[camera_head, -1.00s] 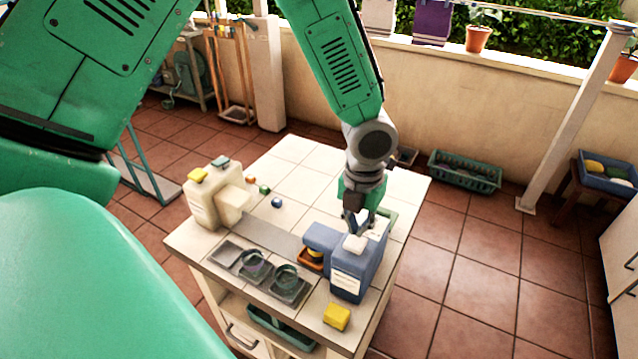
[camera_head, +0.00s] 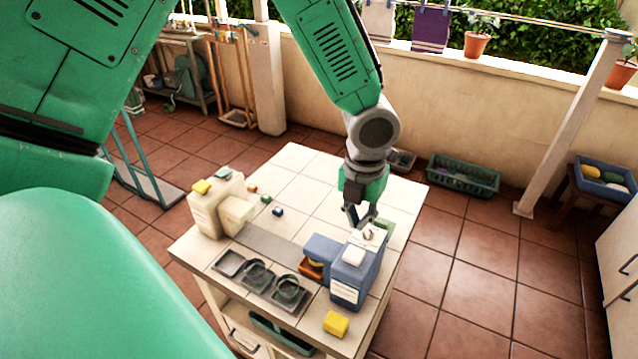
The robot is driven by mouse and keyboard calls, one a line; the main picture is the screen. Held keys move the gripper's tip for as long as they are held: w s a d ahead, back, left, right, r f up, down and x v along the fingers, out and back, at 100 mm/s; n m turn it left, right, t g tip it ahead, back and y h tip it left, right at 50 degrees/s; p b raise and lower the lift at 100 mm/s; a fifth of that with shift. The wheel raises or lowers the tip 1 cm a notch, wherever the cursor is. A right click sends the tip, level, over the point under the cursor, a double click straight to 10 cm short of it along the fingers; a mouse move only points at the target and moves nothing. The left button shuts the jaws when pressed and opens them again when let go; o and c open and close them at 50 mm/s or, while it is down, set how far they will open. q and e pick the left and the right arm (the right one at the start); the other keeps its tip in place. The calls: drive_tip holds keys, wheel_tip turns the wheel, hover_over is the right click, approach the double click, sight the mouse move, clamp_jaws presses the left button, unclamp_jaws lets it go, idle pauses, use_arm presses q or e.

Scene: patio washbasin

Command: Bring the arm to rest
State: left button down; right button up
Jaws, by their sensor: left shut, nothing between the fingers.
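My left arm comes in from the upper left and reaches down over the tiled table (camera_head: 300,180). My left gripper (camera_head: 362,222) is shut and empty. It points down at the back edge of a blue dispenser-like block (camera_head: 352,277) with a white button on top. I cannot tell whether the fingertips touch it. My right gripper is not in view.
A cream block (camera_head: 213,212) stands at the table's left, with small coloured cubes (camera_head: 266,198) beside it. Dark trays with round dishes (camera_head: 289,288) lie at the front. The table's back is clear.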

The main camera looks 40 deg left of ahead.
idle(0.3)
use_arm(q)
drive_tip(key=s+d+f+n+g+h, duration=0.15)
drive_tip(key=s+d+f+n, duration=0.25)
drive_tip(key=s+f+n, duration=1.05)
drive_tip(key=s+a+f+n+t+y, duration=0.1)
drive_tip(key=s+a+f+n, duration=0.15)
drive_tip(key=s+n, duration=0.45)
drive_tip(key=s+a+f+n, duration=0.2)
drive_tip(key=s+a+n, duration=0.1)
drive_tip(key=n, duration=0.8)
wheel_tip(320, 180, down, 19)
drive_tip(key=w+t+b, duration=0.1)
drive_tip(key=w+b, duration=0.1)
drive_tip(key=b, duration=1.7)
drive_tip(key=shift+d+r, duration=0.15)
drive_tip(key=shift+d, duration=0.05)
drive_tip(key=shift+y, duration=0.25)
